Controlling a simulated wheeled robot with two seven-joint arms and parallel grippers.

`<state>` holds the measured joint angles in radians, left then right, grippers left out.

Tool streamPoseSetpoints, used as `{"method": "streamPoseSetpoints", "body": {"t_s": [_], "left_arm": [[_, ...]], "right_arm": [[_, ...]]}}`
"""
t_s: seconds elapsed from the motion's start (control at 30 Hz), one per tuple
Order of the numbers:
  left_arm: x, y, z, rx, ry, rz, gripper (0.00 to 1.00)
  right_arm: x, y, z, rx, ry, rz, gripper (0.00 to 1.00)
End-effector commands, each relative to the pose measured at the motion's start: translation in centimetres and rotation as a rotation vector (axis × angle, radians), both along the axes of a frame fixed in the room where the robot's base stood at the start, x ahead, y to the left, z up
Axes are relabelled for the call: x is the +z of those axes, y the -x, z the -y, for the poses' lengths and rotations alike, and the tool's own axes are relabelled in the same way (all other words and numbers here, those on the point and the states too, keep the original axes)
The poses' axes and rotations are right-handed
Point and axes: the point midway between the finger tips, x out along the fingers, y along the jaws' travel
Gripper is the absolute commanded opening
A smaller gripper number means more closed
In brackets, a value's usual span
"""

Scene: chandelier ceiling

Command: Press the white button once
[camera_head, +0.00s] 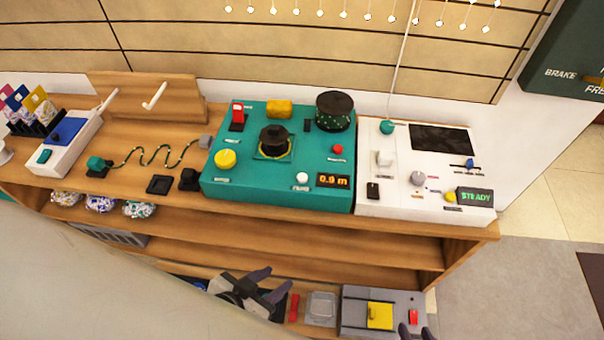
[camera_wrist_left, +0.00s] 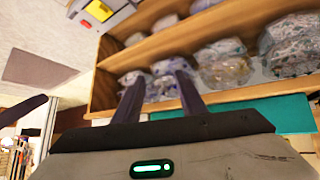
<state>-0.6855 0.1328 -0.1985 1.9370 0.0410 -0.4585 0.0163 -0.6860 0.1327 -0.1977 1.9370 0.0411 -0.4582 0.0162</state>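The white button (camera_head: 302,178) is a small round knob at the front right of the teal console (camera_head: 262,196), left of the orange "0.9 m" display. It is uncovered and nothing touches it. My left gripper (camera_head: 268,284) is below and in front of the console, near the lower shelf, with its two dark fingers apart. In the left wrist view the same gripper (camera_wrist_left: 160,88) is open and empty. My right gripper (camera_head: 415,331) shows only its two fingertips at the bottom edge, apart, with nothing seen between them.
The console has a yellow button (camera_head: 225,159), red button (camera_head: 338,149) and black knob (camera_head: 274,138). A white panel (camera_head: 405,202) stands to its right. A grey box with a yellow plate (camera_head: 380,316) is below. Wrapped bags (camera_wrist_left: 222,62) fill a shelf.

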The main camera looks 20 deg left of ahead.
Motion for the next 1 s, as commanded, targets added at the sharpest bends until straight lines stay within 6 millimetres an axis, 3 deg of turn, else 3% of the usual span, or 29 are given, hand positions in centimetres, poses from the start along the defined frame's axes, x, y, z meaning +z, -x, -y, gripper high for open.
{"method": "streamPoseSetpoints", "body": {"t_s": [0.03, 0.2, 1.0], "left_arm": [[0.00, 0.00, 0.00, 0.000, 0.000, 0.000, 0.28], [-0.01, 0.01, 0.00, 0.000, 0.000, 0.000, 0.00], [-0.04, 0.03, 0.01, 0.000, 0.000, -0.001, 0.00]], "right_arm": [[0.00, 0.00, 0.01, 0.000, 0.000, 0.000, 0.31], [0.00, 0.00, 0.02, 0.000, 0.000, 0.000, 0.31], [-0.02, 0.03, -0.04, 0.001, 0.000, -0.001, 0.31]]}}
